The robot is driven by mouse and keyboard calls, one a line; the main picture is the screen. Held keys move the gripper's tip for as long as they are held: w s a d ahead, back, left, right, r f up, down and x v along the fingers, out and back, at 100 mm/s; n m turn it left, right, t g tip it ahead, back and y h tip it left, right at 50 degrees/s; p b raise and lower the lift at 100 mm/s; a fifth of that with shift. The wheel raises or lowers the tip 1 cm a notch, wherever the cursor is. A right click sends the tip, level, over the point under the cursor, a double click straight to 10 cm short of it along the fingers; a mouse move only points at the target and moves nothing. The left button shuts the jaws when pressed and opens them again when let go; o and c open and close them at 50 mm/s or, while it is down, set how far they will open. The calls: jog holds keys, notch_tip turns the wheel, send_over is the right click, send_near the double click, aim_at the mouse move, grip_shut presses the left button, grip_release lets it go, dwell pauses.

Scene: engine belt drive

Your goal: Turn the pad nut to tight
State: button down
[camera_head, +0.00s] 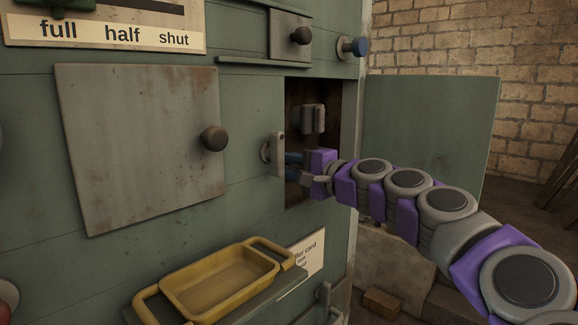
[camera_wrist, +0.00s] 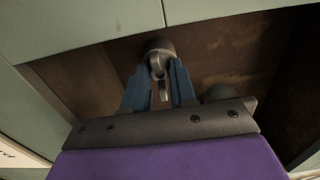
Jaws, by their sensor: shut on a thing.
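My gripper (camera_head: 294,163) reaches into an open recess (camera_head: 303,92) in the green panel in the head view. Its blue fingers also show in the wrist view (camera_wrist: 159,82), one on each side of a grey metal part, which looks like the pad nut (camera_wrist: 158,47). The fingers are shut on its narrow, wing-like lower piece. The nut sits against the brown back of the recess. In the head view I cannot make out the nut; my gripper and the recess edge cover that area. Its tightness cannot be read.
Grey rounded parts (camera_head: 313,119) hang above my gripper in the recess. A grey latch handle (camera_head: 278,154) stands at its left edge, and an open green door (camera_head: 440,125) at right. A yellow tray (camera_head: 222,283) sits on a shelf below. A plate with a knob (camera_head: 140,145) is left.

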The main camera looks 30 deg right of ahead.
jog(key=c, duration=1.3)
grip_release()
jog(key=shift+f, duration=0.25)
jog(key=o, duration=0.4)
jog(key=shift+w+d+r, duration=0.1)
jog(key=shift+d, duration=0.15)
jog(key=b+v, duration=0.3)
jog(key=v, duration=1.4)
jog(key=shift+s+d, duration=0.15)
jog(key=shift+s, duration=0.05)
